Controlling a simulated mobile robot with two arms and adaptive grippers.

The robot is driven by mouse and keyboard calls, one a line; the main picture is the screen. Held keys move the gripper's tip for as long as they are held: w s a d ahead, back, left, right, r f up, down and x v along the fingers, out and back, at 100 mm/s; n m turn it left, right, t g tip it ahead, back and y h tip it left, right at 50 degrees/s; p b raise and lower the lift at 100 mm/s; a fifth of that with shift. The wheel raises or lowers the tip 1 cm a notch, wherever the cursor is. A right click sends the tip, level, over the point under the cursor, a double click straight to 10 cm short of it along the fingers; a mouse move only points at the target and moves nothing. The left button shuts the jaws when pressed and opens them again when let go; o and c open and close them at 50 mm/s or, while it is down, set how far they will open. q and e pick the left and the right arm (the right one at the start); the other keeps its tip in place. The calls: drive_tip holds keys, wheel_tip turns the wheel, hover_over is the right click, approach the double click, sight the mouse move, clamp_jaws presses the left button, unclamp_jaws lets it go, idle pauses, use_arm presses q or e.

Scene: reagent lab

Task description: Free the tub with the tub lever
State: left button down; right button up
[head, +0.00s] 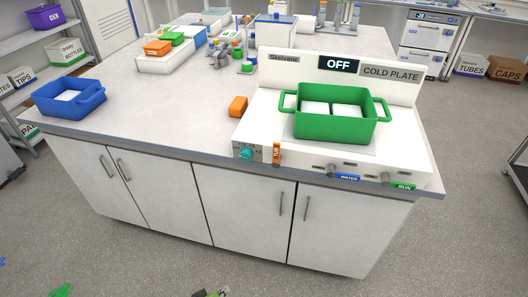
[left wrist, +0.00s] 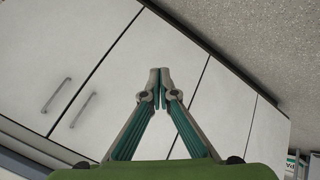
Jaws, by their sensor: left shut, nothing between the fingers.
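The green tub (head: 335,124) with two side handles sits upright on the cold plate (head: 252,122), with white blocks inside. The plate's display reads OFF. On its front face, near the left end, is a small upright orange lever (head: 276,153) with lettering too small to read; it looks like the tub lever. My left gripper (left wrist: 160,82) is shut and empty in the left wrist view, in front of the white cabinet doors. In the head view only a bit of it shows at the bottom edge, well below and apart from the lever. My right gripper is not in view.
A teal knob (head: 245,155) is left of the lever; the blue WATER lever (head: 346,177) and green RUN lever (head: 402,186) are to its right. An orange block (head: 238,106) lies beside the plate. A blue tub (head: 69,98) stands at the counter's left end. The floor in front is clear.

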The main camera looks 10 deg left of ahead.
sight(277, 153)
use_arm(q)
drive_tip(key=w+r+n+t+h, duration=0.1)
drive_tip(key=w+r+n+t, duration=0.1)
drive_tip(key=w+r, duration=0.6)
drive_tip(key=w+r+n+t, duration=0.2)
drive_tip(key=w+r, duration=0.2)
drive_tip(key=r, duration=0.7)
drive_tip(key=w+d+r+n+t+h, duration=0.1)
drive_tip(key=w+r+n+t, duration=0.1)
drive_tip(key=r, duration=0.9)
drive_tip(key=w+r+n+t+h+p, duration=0.1)
drive_tip(key=w+r+n+t, duration=0.1)
drive_tip(key=r, duration=1)
drive_tip(key=shift+d+r+t, duration=0.15)
drive_tip(key=shift+d+t, duration=0.2)
drive_tip(key=shift+t, duration=0.25)
drive_tip(key=shift+w, duration=0.1)
drive_tip(key=w+d+p, duration=0.3)
drive_tip(key=w+d, duration=0.3)
drive_tip(key=w, duration=0.3)
drive_tip(key=shift+d, duration=0.4)
drive_tip(key=shift+w, duration=0.15)
drive_tip(key=shift+a, duration=0.1)
